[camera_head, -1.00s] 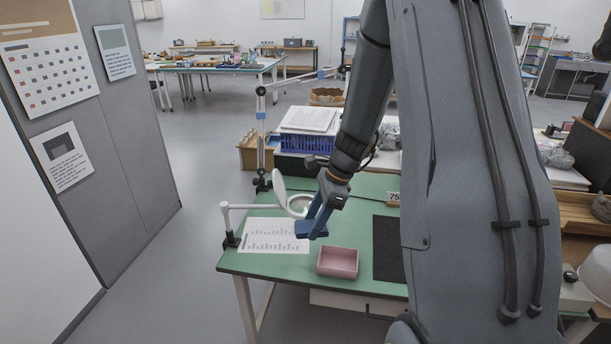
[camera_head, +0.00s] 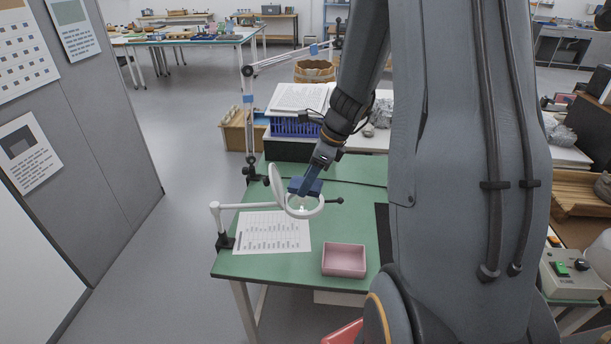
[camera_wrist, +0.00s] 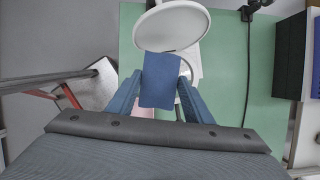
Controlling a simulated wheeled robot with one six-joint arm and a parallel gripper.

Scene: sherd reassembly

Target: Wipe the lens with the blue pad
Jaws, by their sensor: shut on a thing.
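The blue pad (camera_head: 303,187) is a flat, dark blue block, and it also shows in the wrist view (camera_wrist: 161,80). My gripper (camera_wrist: 160,88) is shut on it, one finger on each side; in the head view my gripper (camera_head: 314,174) reaches down from above. The lens (camera_head: 303,208) sits in a round white ring on a white arm clamped to the table's left edge. The pad is over the ring's far part. I cannot tell whether they touch. In the wrist view the pad hides much of the lens ring (camera_wrist: 187,68). A white round cover (camera_head: 276,186) stands raised beside the ring.
A printed sheet (camera_head: 262,236) and a pink tray (camera_head: 344,261) lie on the green table (camera_head: 240,264). A jointed lamp stand (camera_head: 249,115) rises at the back left. A blue basket (camera_head: 290,128) with papers stands behind. A grey partition (camera_head: 110,110) borders the left.

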